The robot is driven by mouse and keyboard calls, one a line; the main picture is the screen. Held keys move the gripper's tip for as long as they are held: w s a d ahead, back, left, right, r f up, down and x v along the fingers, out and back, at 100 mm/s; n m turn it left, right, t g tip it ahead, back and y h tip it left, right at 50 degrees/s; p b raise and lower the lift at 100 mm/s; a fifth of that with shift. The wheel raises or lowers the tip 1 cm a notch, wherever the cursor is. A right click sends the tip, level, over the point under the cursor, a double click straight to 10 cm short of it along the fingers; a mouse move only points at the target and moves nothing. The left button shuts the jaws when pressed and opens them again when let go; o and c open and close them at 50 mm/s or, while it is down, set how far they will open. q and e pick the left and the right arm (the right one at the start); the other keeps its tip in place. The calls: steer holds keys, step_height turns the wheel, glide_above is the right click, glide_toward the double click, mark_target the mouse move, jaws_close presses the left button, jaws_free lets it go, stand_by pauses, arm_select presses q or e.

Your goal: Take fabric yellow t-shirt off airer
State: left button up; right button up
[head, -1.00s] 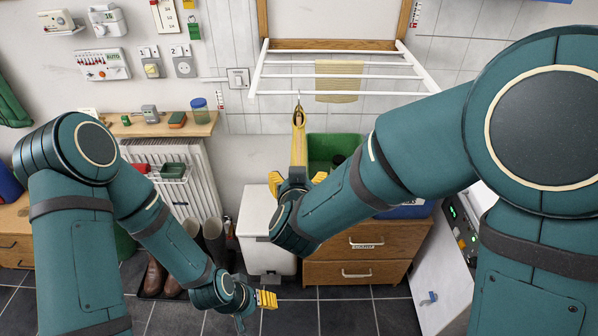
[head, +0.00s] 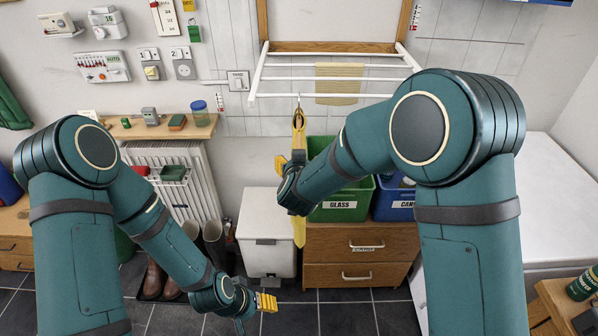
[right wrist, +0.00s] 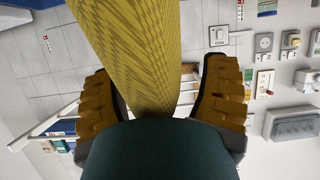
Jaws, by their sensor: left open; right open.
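The yellow t-shirt (head: 299,130) hangs edge-on as a narrow strip from a hook at the airer's front rod. The white airer (head: 262,72) is on the wall at top centre. My right gripper (head: 297,164) is at the t-shirt's middle, its jaws open. In the right wrist view, yellow woven fabric (right wrist: 130,50) runs between the two spread fingers (right wrist: 165,100); whether they touch it is unclear. My left gripper (head: 266,302) is open, low over the floor, away from the t-shirt.
A pale yellow cloth (head: 338,84) lies over the airer's rods. Below stand a green glass bin (head: 340,206) and a blue bin (head: 393,206) on a wooden drawer unit (head: 360,272). A white bin (head: 266,240) is beside it. A shelf (head: 170,129) is at left.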

steer(key=shift+w, duration=0.2)
steer(key=c, duration=1.3)
steer(key=shift+s, duration=0.1)
jaws_close()
steer(key=shift+r, duration=0.1)
